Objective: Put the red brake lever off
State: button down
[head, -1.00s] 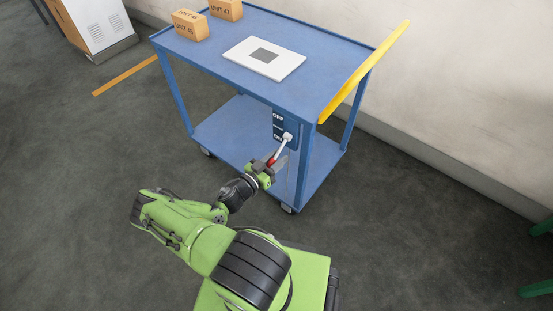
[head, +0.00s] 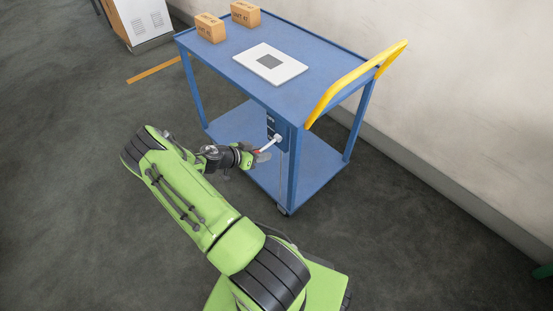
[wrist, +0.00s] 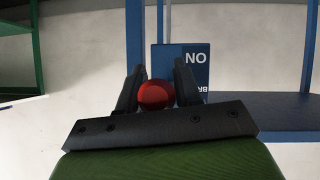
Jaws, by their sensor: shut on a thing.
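The brake lever has a pale shaft (head: 270,144) and a red end, and sits on a dark blue plate (head: 272,123) on the near side of a blue cart. Its red knob (wrist: 155,95) shows between the two dark fingers in the wrist view. My gripper (head: 257,156) is shut on the red end, and the fingers (wrist: 160,88) flank it on both sides. The shaft slants down and left from its pivot toward my gripper. The plate's lettering is too small to read in the head view.
The blue cart (head: 310,72) carries two cartons (head: 210,27) and a white panel (head: 287,72) on top. Its yellow handle (head: 350,85) is at the right. A white cabinet (head: 145,20) stands at the back left. The floor left of the cart is clear.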

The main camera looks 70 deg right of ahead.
aim_at(264, 149)
notch_tip(264, 149, up, 2)
jog(key=shift+r+t+y+p, duration=0.2)
jog(key=shift+t+y+p, duration=0.3)
jog(key=shift+y+p, duration=0.6)
jog(key=shift+r+t+y+p, duration=0.35)
jog(key=shift+r+y, duration=0.15)
jog(key=shift+y, duration=0.35)
jog(key=shift+r+t+y+p, duration=0.2)
jog(key=shift+r+t+y, duration=0.25)
jog(key=shift+y, duration=0.4)
jog(key=shift+d, duration=0.1)
jog(key=c, duration=0.8)
grip_release()
jog(key=shift+r, duration=0.1)
jog(key=shift+c, duration=0.2)
jog(key=p+v, duration=0.3)
jog(key=v, duration=1.2)
jog(key=shift+w+r, duration=0.15)
jog(key=shift+r, duration=0.15)
